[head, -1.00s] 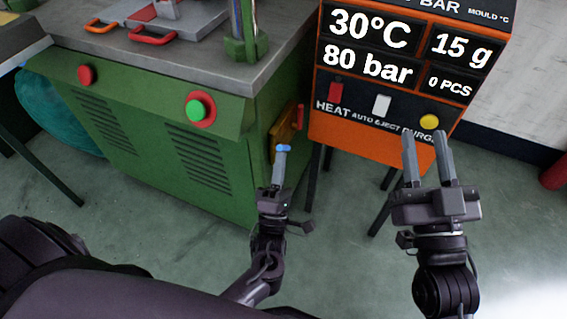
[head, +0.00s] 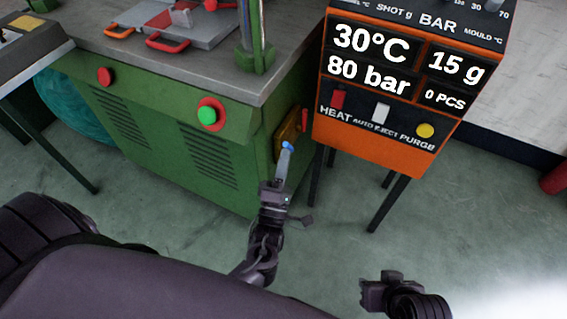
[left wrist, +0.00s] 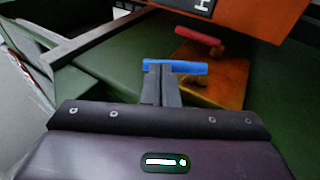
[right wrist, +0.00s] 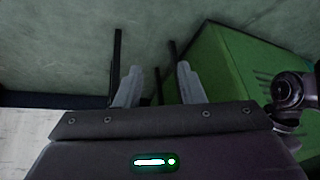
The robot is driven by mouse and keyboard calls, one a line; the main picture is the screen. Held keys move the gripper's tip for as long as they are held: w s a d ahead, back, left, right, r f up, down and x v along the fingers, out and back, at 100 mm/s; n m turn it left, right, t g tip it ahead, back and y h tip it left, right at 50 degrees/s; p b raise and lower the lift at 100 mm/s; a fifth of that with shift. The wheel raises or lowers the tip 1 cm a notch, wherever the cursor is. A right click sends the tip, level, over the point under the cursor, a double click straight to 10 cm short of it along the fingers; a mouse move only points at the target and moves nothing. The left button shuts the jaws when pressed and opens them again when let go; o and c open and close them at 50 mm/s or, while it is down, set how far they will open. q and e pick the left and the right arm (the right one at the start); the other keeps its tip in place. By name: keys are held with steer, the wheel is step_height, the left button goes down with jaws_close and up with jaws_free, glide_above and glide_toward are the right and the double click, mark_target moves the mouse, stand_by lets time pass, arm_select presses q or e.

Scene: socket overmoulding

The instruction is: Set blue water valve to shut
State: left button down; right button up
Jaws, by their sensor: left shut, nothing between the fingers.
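The blue water valve handle (left wrist: 190,68) is a bar lying crosswise in the left wrist view, in front of a brass-coloured plate (left wrist: 222,80). In the head view the blue handle (head: 288,147) is partly hidden by my left gripper (head: 284,160). My left gripper (left wrist: 161,74) is shut and empty, its fingertips at the left part of the handle. I cannot tell whether they touch it. My right gripper (right wrist: 158,85) is open and empty, away from the valve. In the head view its body (head: 392,295) shows low on the right.
A red valve handle (left wrist: 200,38) sits just beyond the blue one. The green machine cabinet (head: 190,150) stands left of the valves. An orange control box (head: 370,148) on dark legs stands close on their right. Open floor lies below the box.

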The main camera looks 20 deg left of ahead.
mark_target(289, 146)
steer(key=s+d+r+m+g+h+p, duration=0.1)
steer(key=s+d+r+g+h+p, duration=0.15)
steer(key=d+p, duration=0.3)
arm_select(q)
steer(key=g+p, duration=0.1)
steer(key=w+r+m+g+h+p, duration=0.1)
steer(key=g+p, duration=0.1)
steer(key=w+r+g+p, duration=0.1)
steer(key=p, duration=0.1)
steer(key=shift+r+h, duration=0.25)
steer(key=shift+h, duration=0.05)
steer(key=shift+w+r+p, duration=0.1)
steer(key=shift+w+p, duration=0.1)
steer(key=shift+p, duration=0.25)
arm_select(e)
steer(key=s+d+f, duration=0.1)
steer(key=d+f, duration=0.1)
steer(key=f, duration=0.8)
steer(key=s+d+f+m, duration=0.1)
steer(key=d+f, duration=0.1)
steer(key=f, duration=0.7)
steer(key=shift+s+f, duration=0.2)
steer(key=shift+f, duration=0.15)
